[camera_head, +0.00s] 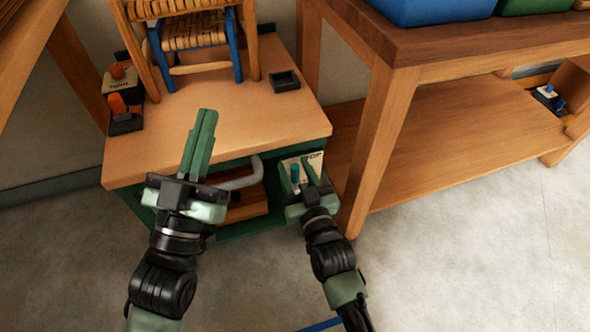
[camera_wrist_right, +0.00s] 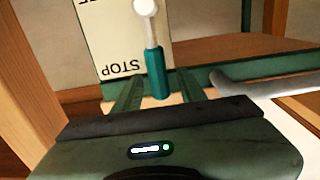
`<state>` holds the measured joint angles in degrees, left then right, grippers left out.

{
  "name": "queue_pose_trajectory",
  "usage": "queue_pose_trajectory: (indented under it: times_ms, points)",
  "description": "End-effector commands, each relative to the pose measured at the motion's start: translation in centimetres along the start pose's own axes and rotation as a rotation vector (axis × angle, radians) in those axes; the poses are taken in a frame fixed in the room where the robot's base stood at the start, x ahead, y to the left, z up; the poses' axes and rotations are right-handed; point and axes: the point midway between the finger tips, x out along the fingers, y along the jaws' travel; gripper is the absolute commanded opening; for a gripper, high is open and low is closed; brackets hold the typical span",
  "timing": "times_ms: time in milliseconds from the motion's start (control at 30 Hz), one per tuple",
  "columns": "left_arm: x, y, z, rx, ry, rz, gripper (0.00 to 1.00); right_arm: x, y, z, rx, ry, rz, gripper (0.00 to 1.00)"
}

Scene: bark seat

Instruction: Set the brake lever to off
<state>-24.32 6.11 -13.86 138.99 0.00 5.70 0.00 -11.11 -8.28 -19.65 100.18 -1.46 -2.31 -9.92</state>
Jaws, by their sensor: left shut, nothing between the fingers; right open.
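A cream panel (camera_head: 306,158) with dark lettering stands at the right front of the wooden bench. A lever with a teal grip (camera_head: 295,172) is on it. In the right wrist view the panel (camera_wrist_right: 107,40) reads STOP upside down, and the teal lever (camera_wrist_right: 155,73) has a pale shaft and round white pivot. My right gripper (camera_head: 301,170) is open; its fingers (camera_wrist_right: 158,88) point at the panel, one on each side of the teal grip. Contact cannot be told. My left gripper (camera_head: 207,116) is shut and empty above the bench top. No label naming a brake is readable.
Orange-handled controls (camera_head: 117,104) sit at the bench's left edge. A woven chair (camera_head: 190,40) and a small black tray (camera_head: 285,82) are on the bench top (camera_head: 240,110). A grey curved handle (camera_head: 243,178) juts from its front. A table leg (camera_head: 375,150) stands close right of the panel.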

Motion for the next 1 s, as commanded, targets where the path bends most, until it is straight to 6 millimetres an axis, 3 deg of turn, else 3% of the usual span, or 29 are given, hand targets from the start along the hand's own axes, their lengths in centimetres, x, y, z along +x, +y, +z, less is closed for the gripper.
queue_pose_trajectory:
  times_ms: [233,367,400,1000]
  points:
    - [0.02,0.01,-0.08,0.0,0.004,0.0,0.0,0.04,0.02,-0.01,0.0,0.0,0.0,0.38]
    - [0.01,0.01,-0.06,0.0,0.003,0.0,0.0,0.03,0.02,0.0,0.0,0.0,0.0,0.02]
    - [0.01,0.01,-0.05,0.0,0.003,0.0,0.0,0.02,0.02,0.01,0.0,0.0,0.0,0.0]
    - [0.01,0.02,0.01,0.0,0.001,0.0,0.0,0.0,0.02,0.04,-0.001,-0.001,0.0,0.0]
